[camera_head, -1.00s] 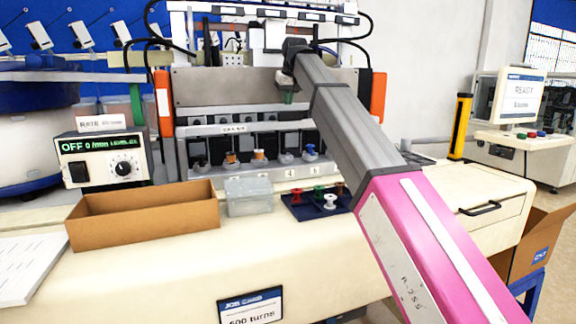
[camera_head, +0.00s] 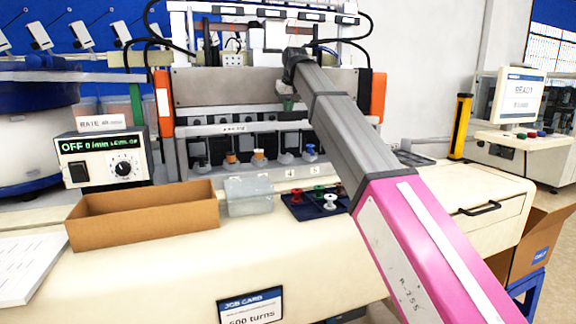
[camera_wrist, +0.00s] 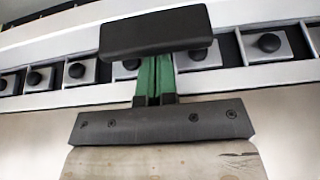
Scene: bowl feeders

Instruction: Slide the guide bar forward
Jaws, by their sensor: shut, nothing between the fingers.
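The winding machine's pale horizontal bar with a small label (camera_head: 233,128) runs across its front, under a row of small pale blocks; I take it to be the guide bar. In the wrist view a pale rail (camera_wrist: 225,78) holds several grey squares with black knobs. My gripper (camera_head: 286,102) is at the machine front, above the right part of the bar. Its green fingers (camera_wrist: 155,78) are pressed together and empty. A dark block (camera_wrist: 155,30) covers one end of the fingers. I cannot tell whether the fingers touch the bar.
Spools on spindles (camera_head: 258,155) stand below the bar. An open cardboard box (camera_head: 145,222), a clear bin (camera_head: 249,205) and a blue tray of spools (camera_head: 300,212) are on the bench in front. A control box (camera_head: 105,160) is at left. Orange posts (camera_head: 378,97) flank the machine.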

